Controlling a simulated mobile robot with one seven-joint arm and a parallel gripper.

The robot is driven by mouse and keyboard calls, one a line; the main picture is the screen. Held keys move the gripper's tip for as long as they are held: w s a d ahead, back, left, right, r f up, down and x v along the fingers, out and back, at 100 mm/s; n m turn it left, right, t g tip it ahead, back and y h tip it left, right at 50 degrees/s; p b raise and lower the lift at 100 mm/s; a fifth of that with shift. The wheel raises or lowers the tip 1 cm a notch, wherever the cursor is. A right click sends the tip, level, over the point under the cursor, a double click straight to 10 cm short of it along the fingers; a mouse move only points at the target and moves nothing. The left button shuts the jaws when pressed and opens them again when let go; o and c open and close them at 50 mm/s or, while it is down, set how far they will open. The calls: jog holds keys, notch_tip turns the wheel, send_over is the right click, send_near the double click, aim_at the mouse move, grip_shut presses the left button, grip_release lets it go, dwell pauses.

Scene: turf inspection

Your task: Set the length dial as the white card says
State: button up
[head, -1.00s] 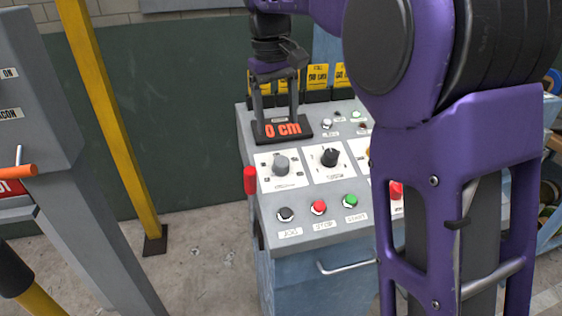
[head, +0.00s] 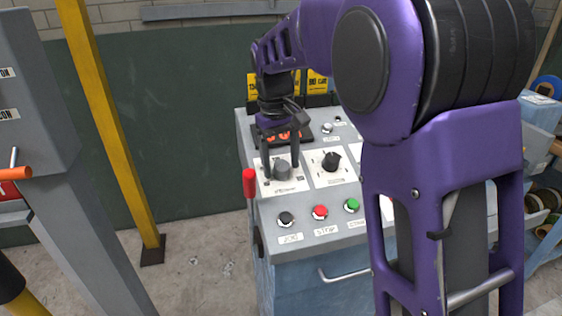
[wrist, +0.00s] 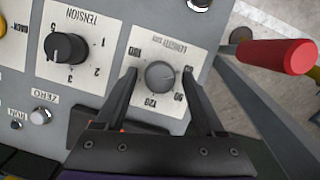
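The length dial is a grey round knob (wrist: 160,76) on a white plate marked "LENGTH CM", with 100 and 120 readable beside it in the wrist view. In the head view the dial (head: 282,169) is on the sloped panel, left of a black knob. My gripper (wrist: 159,73) is open, with one finger on each side of the dial and a small gap visible on both sides. My gripper (head: 281,175) points down over the dial. The dial's pointer is too small to read. The orange-digit display (head: 284,135) is partly hidden behind my gripper. I cannot make out a white instruction card.
The black tension knob (wrist: 66,47) is beside the length dial. Black (head: 286,219), red (head: 320,212) and green (head: 352,205) buttons line the panel's front. A red-handled lever (head: 249,183) stands at its left edge. Yellow tags (head: 317,82) hang behind. A yellow post (head: 108,125) stands left.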

grip_shut()
